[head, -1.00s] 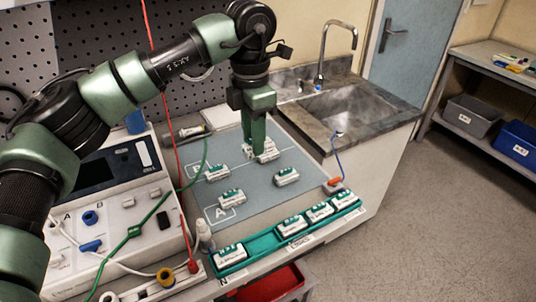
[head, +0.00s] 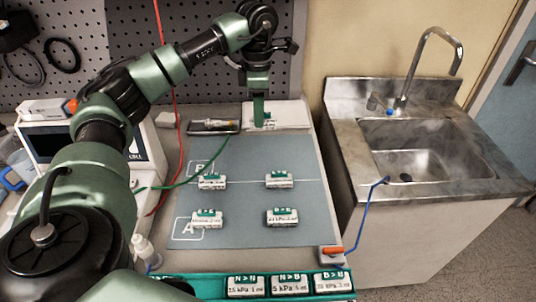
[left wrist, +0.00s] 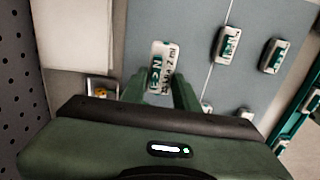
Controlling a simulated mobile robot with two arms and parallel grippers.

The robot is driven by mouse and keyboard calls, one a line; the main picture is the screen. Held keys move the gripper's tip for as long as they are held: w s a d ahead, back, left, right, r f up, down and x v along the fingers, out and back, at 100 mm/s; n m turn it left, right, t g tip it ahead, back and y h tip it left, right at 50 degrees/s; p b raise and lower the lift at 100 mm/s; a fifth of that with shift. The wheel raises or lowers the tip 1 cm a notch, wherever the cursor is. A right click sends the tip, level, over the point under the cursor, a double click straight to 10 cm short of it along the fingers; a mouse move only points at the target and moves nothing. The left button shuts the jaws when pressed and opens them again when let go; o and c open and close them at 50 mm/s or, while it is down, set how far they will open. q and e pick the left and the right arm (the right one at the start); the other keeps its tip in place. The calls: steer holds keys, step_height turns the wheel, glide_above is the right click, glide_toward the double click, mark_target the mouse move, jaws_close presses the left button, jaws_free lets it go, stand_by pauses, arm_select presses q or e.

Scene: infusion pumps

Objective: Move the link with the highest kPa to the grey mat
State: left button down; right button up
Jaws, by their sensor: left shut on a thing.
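My left gripper (head: 262,120) is above the far edge of the grey mat (head: 245,235). It is shut on a white and green link (left wrist: 160,67), seen between the fingers in the left wrist view; its label ends in "2 ml", the rest is hard to read. Several links rest on the mat: two on the left (head: 212,182), (head: 207,218) and two on the right (head: 279,180), (head: 283,216). More links, such as N>N (head: 246,286), N>B (head: 290,285) and B>B (head: 332,283), sit in the teal tray (head: 222,294). My right gripper is out of view.
A white panel (head: 292,113) lies behind the mat. The sink (head: 415,150) is to the right. An orange-topped connector (head: 331,252) is at the front right.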

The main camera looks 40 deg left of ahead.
arm_select(q)
steer(key=f, duration=0.5)
steer(key=shift+s+a+f+p, duration=0.1)
steer(key=shift+s+f+p, duration=0.1)
steer(key=shift+p, duration=0.15)
step_height(320, 180, down, 3)
steer(key=shift+f, duration=0.5)
steer(key=shift+f, duration=0.1)
steer(key=c, duration=1.1)
jaws_free()
steer(key=shift+w, duration=0.1)
steer(key=shift+o, duration=0.2)
